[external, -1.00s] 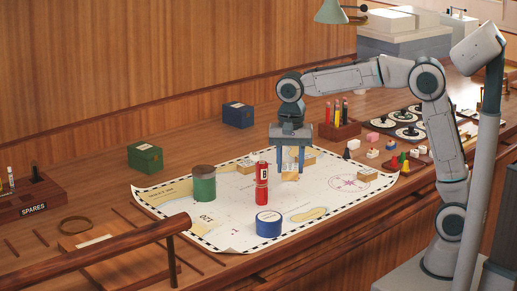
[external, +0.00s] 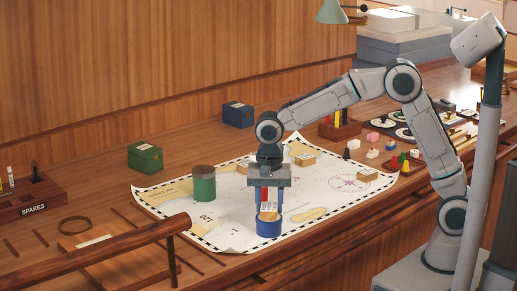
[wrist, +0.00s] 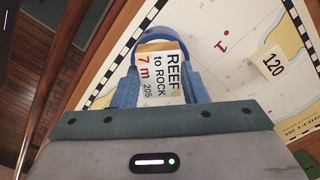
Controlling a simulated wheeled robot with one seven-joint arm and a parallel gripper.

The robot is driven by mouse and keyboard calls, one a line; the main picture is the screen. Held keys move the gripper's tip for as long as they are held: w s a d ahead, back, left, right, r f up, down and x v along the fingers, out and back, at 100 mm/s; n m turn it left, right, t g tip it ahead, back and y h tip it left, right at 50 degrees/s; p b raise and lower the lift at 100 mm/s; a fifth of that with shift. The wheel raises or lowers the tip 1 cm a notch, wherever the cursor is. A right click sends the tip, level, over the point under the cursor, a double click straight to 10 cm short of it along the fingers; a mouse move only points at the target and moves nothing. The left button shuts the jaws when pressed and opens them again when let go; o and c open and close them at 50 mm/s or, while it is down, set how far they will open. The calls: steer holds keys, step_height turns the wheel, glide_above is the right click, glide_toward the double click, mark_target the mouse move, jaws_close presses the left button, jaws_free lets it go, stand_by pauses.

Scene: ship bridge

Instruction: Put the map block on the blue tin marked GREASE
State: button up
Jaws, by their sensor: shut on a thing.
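My gripper (external: 269,209) is shut on the map block (external: 268,214), a small block with a white and tan top. In the wrist view the block (wrist: 160,75) reads "REEF to ROCK 7 m 205" and sits between the fingers. The blue tin (external: 268,231) stands upright on the chart's front part, directly below the block. Its blue rim (wrist: 137,36) shows around the block in the wrist view. I cannot tell whether the block touches the tin's top. The marking on the tin is not legible.
A green tin (external: 204,184) stands to the left. Other blocks (external: 306,159) lie on the chart (external: 225,225) farther back. A wooden rail (external: 90,250) crosses the front left.

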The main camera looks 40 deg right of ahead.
mark_target(269, 208)
steer(key=shift+f, duration=0.2)
steer(key=o, duration=1)
steer(key=shift+c, duration=0.2)
steer(key=shift+r, duration=0.15)
step_height(269, 208, up, 12)
steer(key=s+d+n+t, duration=0.1)
steer(key=s+d+n, duration=0.1)
steer(key=d, duration=0.7)
steer(key=s+d+n, duration=0.2)
steer(key=d, duration=0.7)
steer(key=s+d+f+n+t, duration=0.2)
steer(key=s+d+f+n, duration=0.3)
steer(key=s+d, duration=0.7)
steer(key=shift+s+d+f, duration=0.35)
steer(key=shift+d+f, duration=0.6)
steer(key=shift+d, duration=0.05)
